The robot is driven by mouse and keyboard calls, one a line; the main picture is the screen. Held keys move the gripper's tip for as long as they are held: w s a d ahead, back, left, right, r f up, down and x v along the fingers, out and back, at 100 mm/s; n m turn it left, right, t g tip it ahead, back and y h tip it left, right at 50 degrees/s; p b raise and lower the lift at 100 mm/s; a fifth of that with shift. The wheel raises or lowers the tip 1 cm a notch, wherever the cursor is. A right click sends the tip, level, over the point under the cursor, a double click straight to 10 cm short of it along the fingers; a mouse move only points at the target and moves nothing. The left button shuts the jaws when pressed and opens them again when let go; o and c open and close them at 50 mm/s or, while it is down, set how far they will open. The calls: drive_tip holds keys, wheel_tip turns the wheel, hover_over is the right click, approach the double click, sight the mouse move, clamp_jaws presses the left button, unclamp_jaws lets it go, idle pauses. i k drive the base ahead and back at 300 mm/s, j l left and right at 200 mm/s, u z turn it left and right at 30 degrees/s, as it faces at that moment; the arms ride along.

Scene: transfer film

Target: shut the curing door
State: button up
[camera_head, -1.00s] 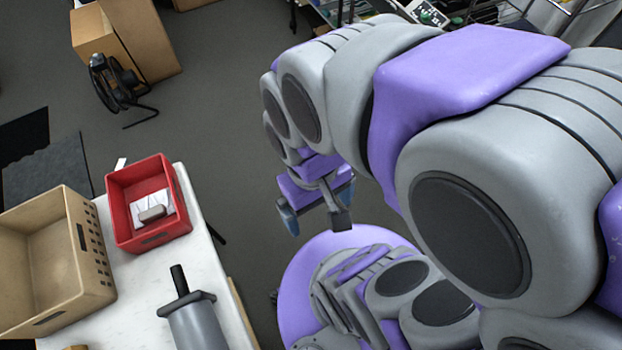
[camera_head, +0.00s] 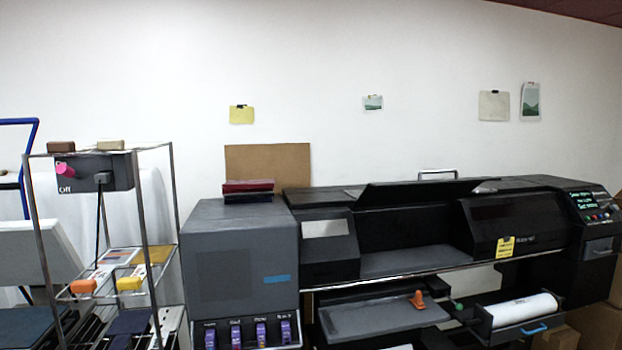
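A wide black printer (camera_head: 332,248) stands against the white wall, right of centre. A dark panel (camera_head: 415,193) is tilted up above the printer's middle opening, and a flat grey surface (camera_head: 405,262) shows inside. No label marks any part as the curing door, so I cannot tell if this raised panel is it. My gripper and arm are not in view.
A grey cabinet (camera_head: 238,250) with purple cartridges (camera_head: 261,331) adjoins the printer. A metal rack (camera_head: 174,195) with a box labelled Off (camera_head: 93,172) stands left. A pulled-out drawer (camera_head: 530,327) holds a white roll (camera_head: 522,309). Cardboard boxes (camera_head: 597,325) sit lower right.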

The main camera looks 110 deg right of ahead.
sight(395, 192)
drive_tip(key=i+l+z, duration=0.15)
drive_tip(key=z, duration=0.3)
drive_tip(key=i+l+z, duration=0.2)
drive_tip(key=z, duration=0.25)
